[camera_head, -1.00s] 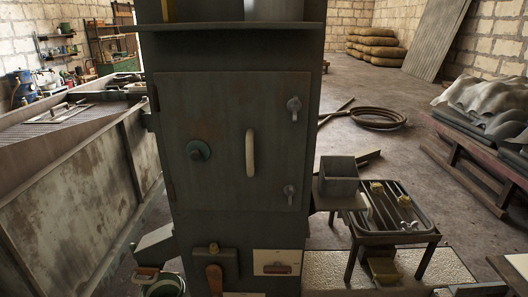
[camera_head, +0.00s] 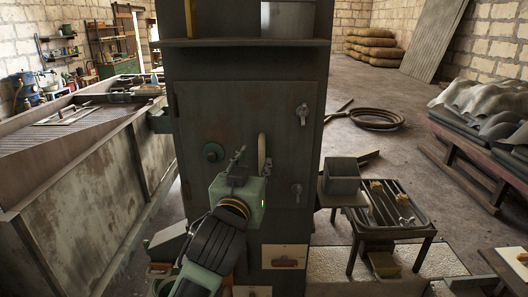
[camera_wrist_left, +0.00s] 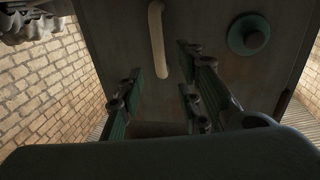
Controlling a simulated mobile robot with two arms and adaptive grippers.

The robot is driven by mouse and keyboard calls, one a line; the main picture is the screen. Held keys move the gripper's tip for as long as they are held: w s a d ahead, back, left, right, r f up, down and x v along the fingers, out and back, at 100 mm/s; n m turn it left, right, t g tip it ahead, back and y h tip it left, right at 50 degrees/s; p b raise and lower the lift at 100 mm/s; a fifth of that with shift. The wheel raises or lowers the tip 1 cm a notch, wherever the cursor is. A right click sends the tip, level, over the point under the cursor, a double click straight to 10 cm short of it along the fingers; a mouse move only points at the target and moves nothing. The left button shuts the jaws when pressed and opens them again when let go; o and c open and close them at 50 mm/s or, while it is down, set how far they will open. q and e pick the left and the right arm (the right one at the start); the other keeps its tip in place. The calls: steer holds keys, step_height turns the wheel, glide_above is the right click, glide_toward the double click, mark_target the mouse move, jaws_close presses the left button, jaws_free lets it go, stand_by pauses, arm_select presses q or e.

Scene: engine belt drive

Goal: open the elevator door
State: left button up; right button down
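The elevator door (camera_head: 235,115), a dark grey-green metal panel, looks closed in its tall housing. It has a cream vertical handle (camera_head: 262,148), a round green knob (camera_head: 213,152) to the left, and upper (camera_head: 302,114) and lower (camera_head: 297,191) latches along its right edge. My left gripper (camera_head: 250,160) is open in front of the door, by the handle, covering part of the panel. In the left wrist view the handle (camera_wrist_left: 157,38) appears between the spread fingertips (camera_wrist_left: 160,68); I cannot tell whether they reach around it. The knob (camera_wrist_left: 248,35) is beside it. My right gripper is not in view.
A long rusty trough (camera_head: 85,190) stands left of the housing. On the right are a grey box (camera_head: 341,178) and a low table with a tray (camera_head: 395,206). A hose coil (camera_head: 377,119) lies on the floor behind. A shelf (camera_head: 245,43) juts out above the door.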

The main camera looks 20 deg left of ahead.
mark_target(261, 155)
arm_select(q)
steer(key=w, duration=0.2)
steer(key=w+p, duration=0.1)
steer(key=w, duration=0.1)
steer(key=w+p, duration=0.1)
steer(key=w, duration=0.2)
steer(key=shift+a, duration=0.3)
steer(key=shift+w+f, duration=0.15)
steer(key=shift+w, duration=0.15)
steer(key=shift+c, duration=0.5)
jaws_close()
